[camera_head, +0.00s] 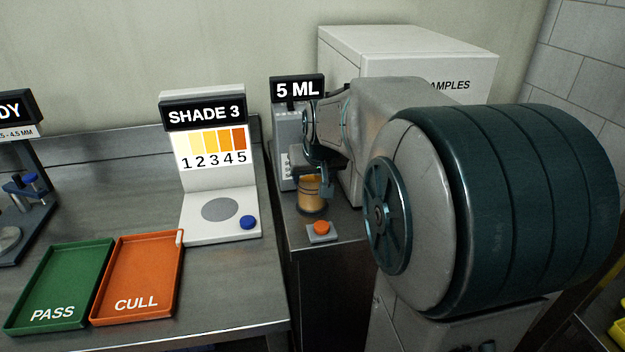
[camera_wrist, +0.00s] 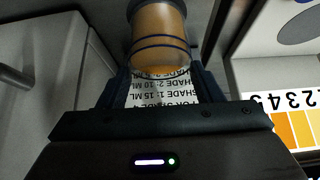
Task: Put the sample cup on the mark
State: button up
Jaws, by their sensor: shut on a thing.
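The sample cup (camera_head: 312,196) is a clear cup of amber liquid with dark bands. It is in front of the 5 ML dispenser; I cannot tell whether it touches the surface below. My gripper (camera_head: 325,183) is shut on it, partly hidden by my arm. In the wrist view, the cup (camera_wrist: 158,38) sits between the fingers of my gripper (camera_wrist: 163,80). The mark appears to be the grey disc (camera_head: 220,209) on the white SHADE 3 stand (camera_head: 212,180), left of the cup. The disc is bare and also shows at the wrist view's upper right (camera_wrist: 305,26).
A blue button (camera_head: 248,222) sits beside the disc. An orange button (camera_head: 321,228) is in front of the 5 ML dispenser (camera_head: 286,130). The green PASS tray (camera_head: 60,285) and orange CULL tray (camera_head: 138,275) lie empty at front left. A printed label (camera_wrist: 160,92) shows between my fingers.

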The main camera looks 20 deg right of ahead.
jog(key=shift+f, duration=0.25)
jog(key=shift+f, duration=0.15)
jog(key=o, duration=1.6)
jog(key=shift+r, duration=0.35)
jog(key=p+v, duration=0.1)
jog(key=v, duration=1.1)
jog(key=shift+f, duration=0.1)
